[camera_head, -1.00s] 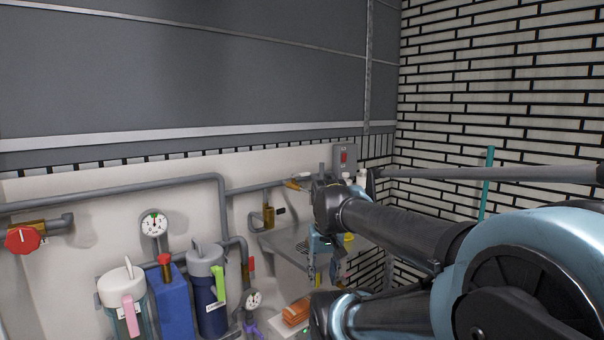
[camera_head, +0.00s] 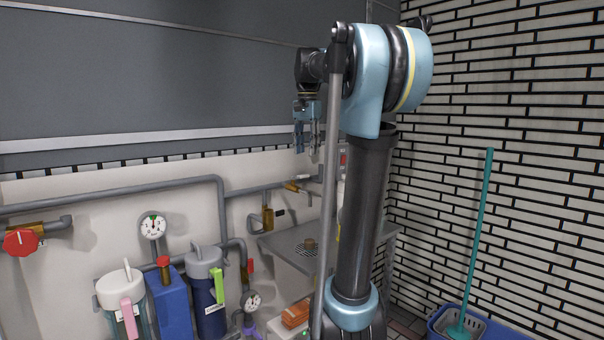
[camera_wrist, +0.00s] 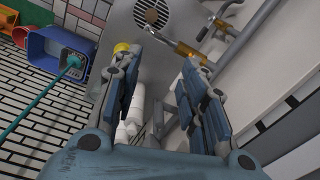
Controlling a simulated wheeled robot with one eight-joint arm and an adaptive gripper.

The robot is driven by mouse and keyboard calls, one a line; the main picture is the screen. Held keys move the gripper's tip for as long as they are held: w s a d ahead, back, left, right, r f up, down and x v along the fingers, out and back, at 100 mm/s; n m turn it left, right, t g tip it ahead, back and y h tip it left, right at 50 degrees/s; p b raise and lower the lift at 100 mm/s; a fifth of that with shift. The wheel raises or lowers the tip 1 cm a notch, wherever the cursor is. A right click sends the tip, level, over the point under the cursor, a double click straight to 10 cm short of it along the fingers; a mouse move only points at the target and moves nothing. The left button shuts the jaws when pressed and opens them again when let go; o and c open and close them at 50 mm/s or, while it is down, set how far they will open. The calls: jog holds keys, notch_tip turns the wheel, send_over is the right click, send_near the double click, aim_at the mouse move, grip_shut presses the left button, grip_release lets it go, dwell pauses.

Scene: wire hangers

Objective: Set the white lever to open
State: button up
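A white lever (camera_head: 309,177) appears on top of a brass tap (camera_head: 291,187) on the pipe along the back wall, above the metal sink counter. It is small and its exact setting is hard to tell. My gripper (camera_head: 306,142) hangs fingers-down above the tap, apart from it. In the wrist view my gripper (camera_wrist: 160,58) is open, with nothing between its fingers.
A metal sink counter (camera_head: 283,243) lies below the tap, with a brown round item (camera_head: 310,245) on it. Filter housings (camera_head: 207,290), a gauge (camera_head: 153,226) and a red valve knob (camera_head: 20,241) are at left. A blue bucket (camera_head: 440,321) with a teal-handled mop (camera_head: 482,220) stands right.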

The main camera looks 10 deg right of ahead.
aim_at(303, 175)
jog(key=w+r+m, duration=0.3)
jog(key=w+r, duration=0.4)
jog(key=w, duration=0.2)
jog(key=shift+g, duration=0.3)
notch_tip(303, 175, down, 17)
jog(key=shift+d+f, duration=0.1)
jog(key=shift+c, duration=0.5)
grip_shut()
